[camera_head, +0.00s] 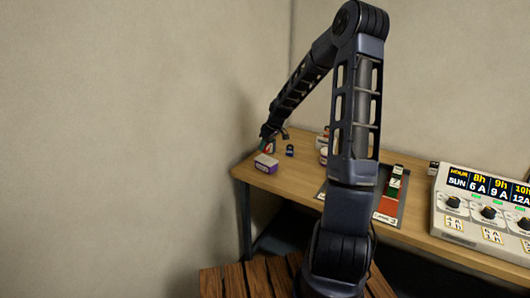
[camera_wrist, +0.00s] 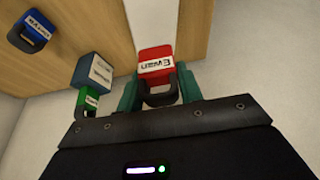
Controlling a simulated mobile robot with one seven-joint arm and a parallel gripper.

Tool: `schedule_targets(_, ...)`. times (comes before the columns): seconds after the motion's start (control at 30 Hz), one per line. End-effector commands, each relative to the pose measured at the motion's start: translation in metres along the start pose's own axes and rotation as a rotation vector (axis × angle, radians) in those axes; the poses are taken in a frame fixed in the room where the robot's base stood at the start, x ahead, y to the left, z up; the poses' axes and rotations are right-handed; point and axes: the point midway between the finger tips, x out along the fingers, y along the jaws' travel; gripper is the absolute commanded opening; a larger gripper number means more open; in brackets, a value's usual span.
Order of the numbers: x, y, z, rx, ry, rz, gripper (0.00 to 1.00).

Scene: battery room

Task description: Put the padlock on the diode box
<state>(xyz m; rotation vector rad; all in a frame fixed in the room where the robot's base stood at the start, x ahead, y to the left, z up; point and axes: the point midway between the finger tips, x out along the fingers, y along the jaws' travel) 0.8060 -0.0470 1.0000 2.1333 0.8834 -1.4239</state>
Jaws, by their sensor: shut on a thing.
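My gripper (camera_wrist: 159,94) has teal fingers shut on a red padlock (camera_wrist: 156,54), with the dark shackle between them. The padlock has a white label and juts out beyond the fingertips. In the head view my gripper (camera_head: 264,143) is small, at the far left end of the workbench, with a bit of red beside it. A white-topped purple box (camera_head: 265,163) sits on the bench just in front of it. I cannot read which thing is the diode box. The wrist view shows a blue-grey labelled block (camera_wrist: 97,68) with a green labelled piece (camera_wrist: 89,102), left of the held padlock.
A small dark blue labelled object (camera_head: 290,150) stands right of my gripper; it also shows in the wrist view (camera_wrist: 35,31). The wooden workbench (camera_head: 305,187) carries a tray with red and green parts and a control panel (camera_head: 485,212) at right. The wall is close behind.

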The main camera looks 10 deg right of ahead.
Motion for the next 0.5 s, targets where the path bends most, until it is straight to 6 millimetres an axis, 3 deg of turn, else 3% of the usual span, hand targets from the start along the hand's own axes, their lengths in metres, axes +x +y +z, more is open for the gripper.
schedule_targets(0.27,0.033,-0.001,0.013,-0.001,-0.001,-0.002,0.11)
schedule_targets(0.5,0.034,0.000,0.014,-0.001,0.000,0.000,0.11)
